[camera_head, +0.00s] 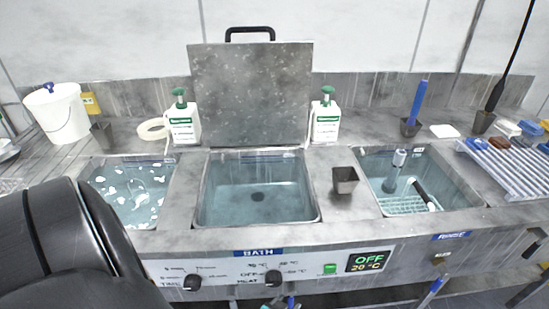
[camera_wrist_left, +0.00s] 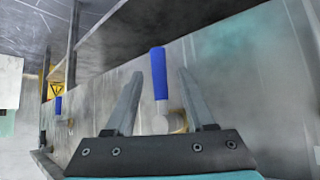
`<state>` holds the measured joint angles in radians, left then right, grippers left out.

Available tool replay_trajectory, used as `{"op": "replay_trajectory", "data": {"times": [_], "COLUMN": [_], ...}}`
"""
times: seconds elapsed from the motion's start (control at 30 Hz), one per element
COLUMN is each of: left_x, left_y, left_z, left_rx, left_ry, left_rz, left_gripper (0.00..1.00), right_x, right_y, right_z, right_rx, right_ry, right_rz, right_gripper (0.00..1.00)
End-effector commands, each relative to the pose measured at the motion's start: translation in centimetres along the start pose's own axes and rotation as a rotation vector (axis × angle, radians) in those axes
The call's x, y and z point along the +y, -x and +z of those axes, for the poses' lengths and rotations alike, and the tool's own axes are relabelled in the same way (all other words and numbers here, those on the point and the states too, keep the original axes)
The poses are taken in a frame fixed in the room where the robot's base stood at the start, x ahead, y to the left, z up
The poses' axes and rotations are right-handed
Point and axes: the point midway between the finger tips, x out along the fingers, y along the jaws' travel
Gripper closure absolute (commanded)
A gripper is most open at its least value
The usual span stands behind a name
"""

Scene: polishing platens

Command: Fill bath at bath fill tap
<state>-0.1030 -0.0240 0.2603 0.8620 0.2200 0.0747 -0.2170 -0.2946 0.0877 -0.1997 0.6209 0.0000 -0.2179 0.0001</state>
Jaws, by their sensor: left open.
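The bath (camera_head: 312,215) is the middle tank, labelled BATH, with its lid (camera_head: 250,95) raised. A dark drain shows through the teal bottom; I cannot tell its water level. A small blue tip (camera_head: 290,302) shows below the panel at the bottom edge. In the left wrist view, a tap with a blue lever (camera_wrist_left: 158,75) and a brass body (camera_wrist_left: 178,121) sticks out from the metal front. My left gripper (camera_wrist_left: 160,70) is open, its fingers on either side of the lever; contact is not clear. Its jaws are hidden in the head view. My right gripper is not seen.
A foamy tank (camera_head: 130,190) is left of the bath, and a rinse tank (camera_head: 465,192) is right. The display (camera_head: 368,261) reads OFF, 20 °C. Another blue lever (camera_head: 432,292) is at the lower right. A yellow warning sign (camera_wrist_left: 57,80) shows in the wrist view.

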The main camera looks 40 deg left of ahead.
Motion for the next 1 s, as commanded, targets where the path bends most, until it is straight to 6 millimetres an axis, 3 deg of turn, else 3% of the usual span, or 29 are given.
{"op": "replay_trajectory", "data": {"times": [0.03,0.3,0.6,1.0], "left_x": [0.0,-0.1,-0.1,-0.1], "left_y": [1.3,6.2,11.1,12.4], "left_z": [-0.3,-0.2,-0.2,-0.1], "left_rx": [-0.001,-0.001,0.000,0.002], "left_ry": [0.001,0.000,0.000,0.000], "left_rz": [0.000,-0.001,-0.001,-0.001], "left_gripper": [0.45,0.45,0.45,0.45], "right_x": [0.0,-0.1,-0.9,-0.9], "right_y": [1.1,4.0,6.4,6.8], "right_z": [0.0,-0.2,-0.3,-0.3], "right_rx": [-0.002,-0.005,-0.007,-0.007], "right_ry": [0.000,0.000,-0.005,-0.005], "right_rz": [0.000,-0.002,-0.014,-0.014], "right_gripper": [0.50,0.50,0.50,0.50]}}
